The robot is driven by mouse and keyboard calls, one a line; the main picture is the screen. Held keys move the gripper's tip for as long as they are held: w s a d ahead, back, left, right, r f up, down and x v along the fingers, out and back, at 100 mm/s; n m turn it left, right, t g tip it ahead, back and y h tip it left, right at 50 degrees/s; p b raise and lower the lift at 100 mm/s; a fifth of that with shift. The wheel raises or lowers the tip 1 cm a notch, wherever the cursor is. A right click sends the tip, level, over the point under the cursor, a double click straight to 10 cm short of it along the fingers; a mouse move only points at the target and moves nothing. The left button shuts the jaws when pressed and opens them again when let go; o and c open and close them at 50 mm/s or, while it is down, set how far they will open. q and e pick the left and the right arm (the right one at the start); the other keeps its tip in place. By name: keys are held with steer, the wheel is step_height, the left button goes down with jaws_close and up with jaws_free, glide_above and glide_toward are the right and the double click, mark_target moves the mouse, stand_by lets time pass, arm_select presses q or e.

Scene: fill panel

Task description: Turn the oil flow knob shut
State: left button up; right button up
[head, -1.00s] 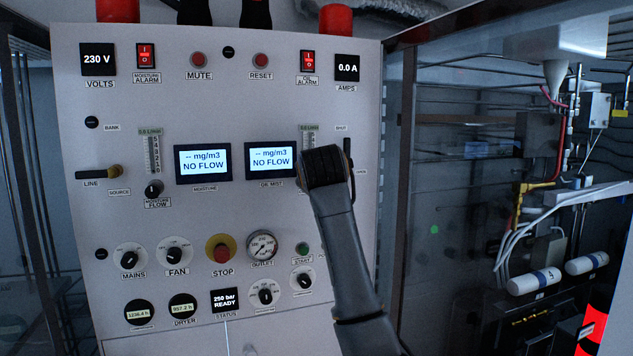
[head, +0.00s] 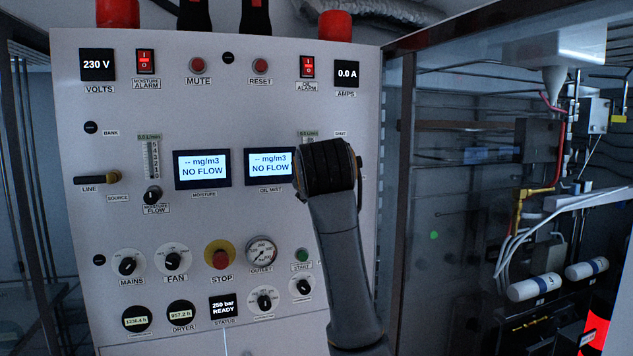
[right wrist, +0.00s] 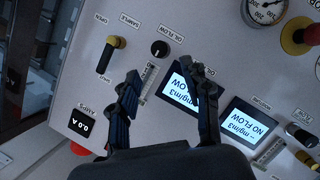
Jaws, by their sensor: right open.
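The oil flow knob (right wrist: 160,48) is a small black round knob with a white mark, beside its "OIL FLOW" label in the right wrist view. In the head view it is hidden behind my right arm. My right gripper (right wrist: 169,76) is open and empty, with its two dark fingers apart. In the head view my right wrist covers the panel right of the oil mist display (head: 270,166), and the fingers are hidden. My left gripper is not in view.
The white control panel (head: 120,220) fills the left and middle. A yellow-and-black sample lever (right wrist: 110,54) and a flow scale (right wrist: 146,82) flank the knob. The red stop button (head: 220,255) is lower down. Pipes and cylinders (head: 535,287) stand at the right.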

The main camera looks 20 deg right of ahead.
steer(key=shift+v, duration=1.95)
